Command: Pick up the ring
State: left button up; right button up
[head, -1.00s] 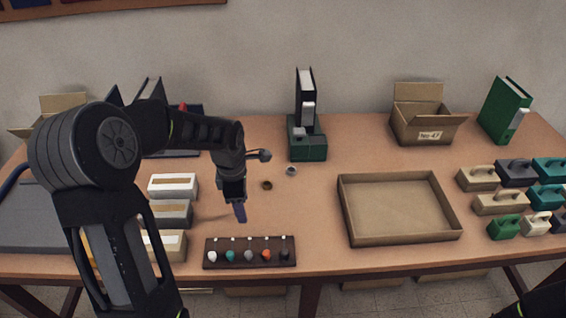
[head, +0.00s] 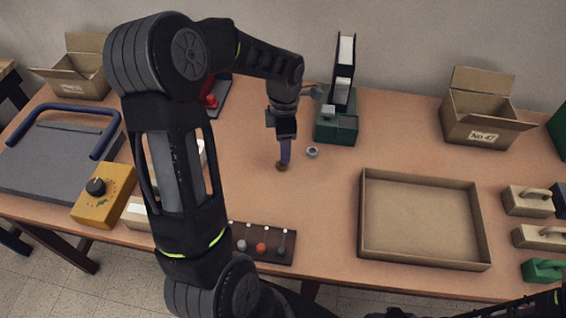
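Two small round pieces lie on the table near the middle in the head view. One is a grey ring (head: 312,153) with a dark centre. The other is a small brown piece (head: 281,167), partly covered by my fingertips, and it looked ring-shaped a second ago. My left gripper (head: 285,158) points down at the brown piece, with the grey ring just to its right. The fingers appear as one narrow purple strip, so their opening is unclear. Whether they touch the brown piece is also unclear. My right gripper is out of view.
An empty shallow tray (head: 364,215) is to the right. A dark rack of knobs (head: 262,247) lies in front. An open carton (head: 480,128) stands at the back right. Table around the rings is clear.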

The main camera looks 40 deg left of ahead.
pick_arm(q)
jog(key=shift+f, duration=0.75)
jog(key=shift+s+f+p, duration=0.1)
jog(key=shift+f+p, duration=0.35)
jog(key=shift+f, duration=0.05)
jog(key=f, duration=0.1)
jog(key=f+p, duration=0.1)
jog(key=f, duration=0.1)
jog(key=shift+a+f, duration=0.2)
jog(key=shift+f, duration=0.45)
grip_shut()
